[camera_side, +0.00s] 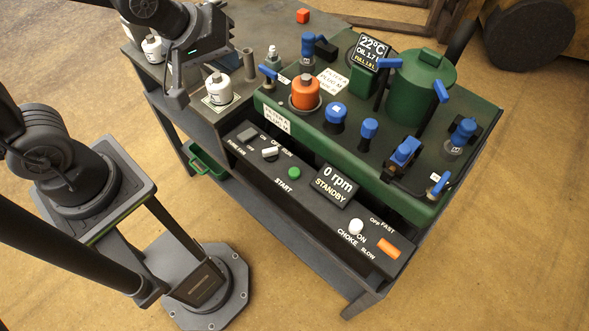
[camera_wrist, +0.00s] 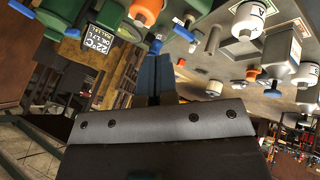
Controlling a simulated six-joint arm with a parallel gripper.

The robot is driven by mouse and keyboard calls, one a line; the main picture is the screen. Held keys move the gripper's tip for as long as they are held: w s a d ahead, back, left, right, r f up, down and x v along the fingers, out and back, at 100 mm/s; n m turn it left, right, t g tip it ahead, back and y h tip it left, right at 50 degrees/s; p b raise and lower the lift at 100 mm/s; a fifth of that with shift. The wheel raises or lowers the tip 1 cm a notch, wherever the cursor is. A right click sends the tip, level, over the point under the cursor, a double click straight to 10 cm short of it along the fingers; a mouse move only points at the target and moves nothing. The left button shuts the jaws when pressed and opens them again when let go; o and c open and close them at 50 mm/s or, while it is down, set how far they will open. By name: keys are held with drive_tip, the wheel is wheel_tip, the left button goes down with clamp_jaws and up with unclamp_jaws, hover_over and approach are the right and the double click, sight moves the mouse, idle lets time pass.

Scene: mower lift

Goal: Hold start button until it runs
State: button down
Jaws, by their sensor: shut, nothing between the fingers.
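The green start button (camera_side: 294,172) stands on the dark control panel (camera_side: 240,176) along the bench front, above the label START. Beside it the rpm display (camera_side: 332,187) reads 0 rpm, STANDBY. My gripper (camera_side: 178,97) is shut and empty, its fingers pointing down at the bench's left end, well left of the button and apart from it. In the wrist view its closed fingers (camera_wrist: 155,78) show past the dark gripper body. The start button cannot be made out in the wrist view.
The panel also carries a white-handled switch (camera_side: 270,152), a white choke knob (camera_side: 356,227) and an orange throttle lever (camera_side: 388,248). Behind it stand an orange-topped filter (camera_side: 305,92), blue-capped fittings and a green tank (camera_side: 420,80). A white filter (camera_side: 219,88) stands near my gripper.

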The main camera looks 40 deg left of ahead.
drive_tip(key=w+d+f+n+h, duration=0.1)
drive_tip(key=w+d+f+n, duration=0.4)
drive_tip(key=f, duration=0.3)
drive_tip(key=n+t+h, duration=0.1)
drive_tip(key=n+h, duration=0.1)
drive_tip(key=n, duration=0.7)
hover_over(295, 174)
wheel_tip(295, 174, down, 9)
drive_tip(key=shift+r, duration=0.15)
drive_tip(key=shift+f, duration=4.4)
drive_tip(key=shift+f, duration=0.1)
drive_tip(key=shift+f, duration=0.35)
